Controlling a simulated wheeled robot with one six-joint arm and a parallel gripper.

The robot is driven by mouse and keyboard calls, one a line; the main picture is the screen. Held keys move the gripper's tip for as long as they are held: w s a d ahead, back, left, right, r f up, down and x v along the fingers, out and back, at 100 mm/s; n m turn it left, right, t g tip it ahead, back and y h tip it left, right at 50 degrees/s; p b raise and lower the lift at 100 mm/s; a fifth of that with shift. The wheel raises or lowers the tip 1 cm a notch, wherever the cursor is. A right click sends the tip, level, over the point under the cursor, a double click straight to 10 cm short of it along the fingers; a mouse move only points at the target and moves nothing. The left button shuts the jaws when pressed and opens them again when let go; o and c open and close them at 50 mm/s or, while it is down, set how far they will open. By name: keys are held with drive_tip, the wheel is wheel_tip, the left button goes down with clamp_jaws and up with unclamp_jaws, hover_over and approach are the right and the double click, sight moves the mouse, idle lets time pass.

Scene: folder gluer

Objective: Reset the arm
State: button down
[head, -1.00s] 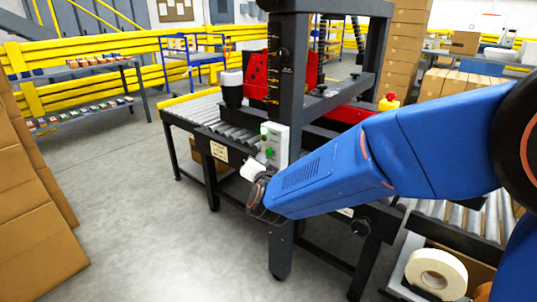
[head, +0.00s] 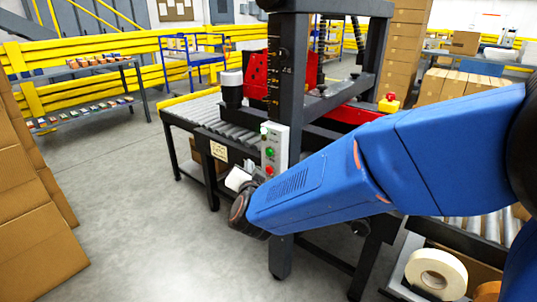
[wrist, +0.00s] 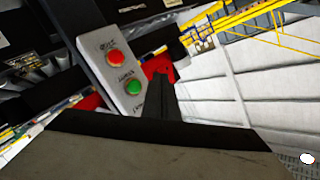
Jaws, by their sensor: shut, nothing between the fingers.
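My blue arm reaches in from the right in the head view, its dark wrist in front of the machine's post. My gripper (wrist: 163,85) shows in the wrist view as dark fingers together, with nothing between them. In the head view, only a pale part beyond the wrist shows near the gripper end (head: 237,178); the fingers cannot be made out. The grey control box (head: 273,150) on the post has a green and a red button. In the wrist view the box (wrist: 112,65) is just left of the fingers, with its red button (wrist: 115,58) and green button (wrist: 133,87) uncovered.
The folder gluer's dark frame (head: 287,75) and roller conveyor (head: 195,107) stand behind the arm. A tape roll (head: 437,274) lies at the lower right. Stacked cartons (head: 38,235) stand at the left. The grey floor (head: 150,235) at front left is clear.

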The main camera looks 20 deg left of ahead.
idle(0.3)
drive_tip(key=w+d+r+n+g, duration=0.1)
drive_tip(key=d+r, duration=0.1)
drive_tip(key=d, duration=0.4)
drive_tip(key=w+d+r+n+g, duration=0.1)
drive_tip(key=w+d+r, duration=0.1)
drive_tip(key=d, duration=0.5)
drive_tip(key=s+d+n+g, duration=0.1)
drive_tip(key=s+d+g, duration=0.3)
drive_tip(key=d, duration=1.2)
drive_tip(key=s+d+f+g+h, duration=0.2)
drive_tip(key=s+d+f+h, duration=0.1)
drive_tip(key=s+d, duration=0.9)
drive_tip(key=s+d+f+g+h, duration=0.2)
drive_tip(key=s+d+f+h, duration=0.1)
drive_tip(key=s+d, duration=1)
drive_tip(key=shift+s+d+f, duration=0.25)
drive_tip(key=shift+d+f, duration=0.4)
drive_tip(key=shift+f, duration=0.15)
